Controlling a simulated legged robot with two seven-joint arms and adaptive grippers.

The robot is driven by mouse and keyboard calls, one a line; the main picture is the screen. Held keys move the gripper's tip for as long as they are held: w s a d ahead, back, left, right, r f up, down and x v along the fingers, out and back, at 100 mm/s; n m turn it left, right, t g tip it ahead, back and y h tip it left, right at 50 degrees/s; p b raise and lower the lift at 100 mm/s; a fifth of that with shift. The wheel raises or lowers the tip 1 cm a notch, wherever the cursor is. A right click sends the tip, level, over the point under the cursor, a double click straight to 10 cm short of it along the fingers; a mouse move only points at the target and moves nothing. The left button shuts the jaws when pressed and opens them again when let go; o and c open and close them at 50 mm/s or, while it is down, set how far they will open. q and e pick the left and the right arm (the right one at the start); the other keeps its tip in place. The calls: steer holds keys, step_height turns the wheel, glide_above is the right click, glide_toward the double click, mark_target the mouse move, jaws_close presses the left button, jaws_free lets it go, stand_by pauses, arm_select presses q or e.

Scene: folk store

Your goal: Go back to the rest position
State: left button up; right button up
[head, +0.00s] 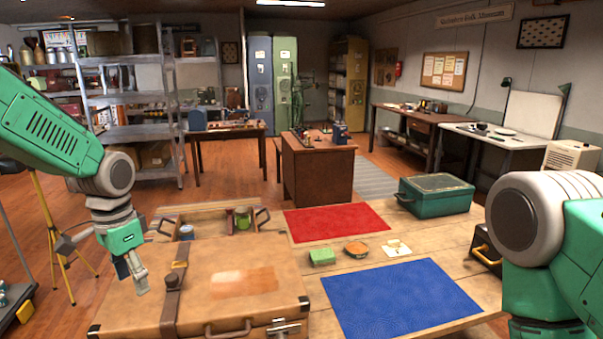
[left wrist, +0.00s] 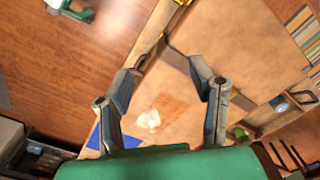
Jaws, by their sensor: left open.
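My left gripper (head: 132,277) hangs over the left part of a closed tan suitcase (head: 235,283), left of its brown strap. In the left wrist view the fingers of my left gripper (left wrist: 168,78) are spread apart with nothing between them, above the suitcase lid (left wrist: 195,120). A worn reddish patch (head: 245,281) shows on the lid. My right arm comes in at the right edge, with its upper links showing. My right gripper is out of view.
The wooden table (head: 440,243) also bears a red mat (head: 335,222), a blue mat (head: 400,297), a green sponge-like block (head: 321,257), a round tin (head: 356,249) and a green case (head: 436,195). A wooden tray (head: 200,210) stands behind the suitcase. A yellow tripod (head: 58,240) stands at left.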

arm_select(q)
steer(key=s+d+f+n+b, duration=0.1)
steer(key=s+d+f+b, duration=0.1)
steer(key=s+f, duration=0.5)
steer(key=s+d+f+n+b, duration=0.1)
steer(key=s+f+b, duration=0.15)
steer(key=f, duration=0.85)
steer(key=s+d+f+n+b, duration=0.1)
steer(key=s+d+f+b, duration=0.2)
steer(key=f, duration=0.6)
steer(key=s+a+f+n+b, duration=0.1)
steer(key=s+f+b, duration=0.2)
steer(key=s+f, duration=0.4)
steer(key=s+a+f+n+b, duration=0.1)
steer(key=s+f+b, duration=0.2)
steer(key=s+f, duration=0.4)
steer(key=s, duration=0.6)
steer(key=shift+s+n+t, duration=0.3)
steer(key=shift+s+n, duration=0.1)
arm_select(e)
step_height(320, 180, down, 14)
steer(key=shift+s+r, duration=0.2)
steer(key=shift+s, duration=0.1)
arm_select(q)
steer(key=shift+a, duration=0.1)
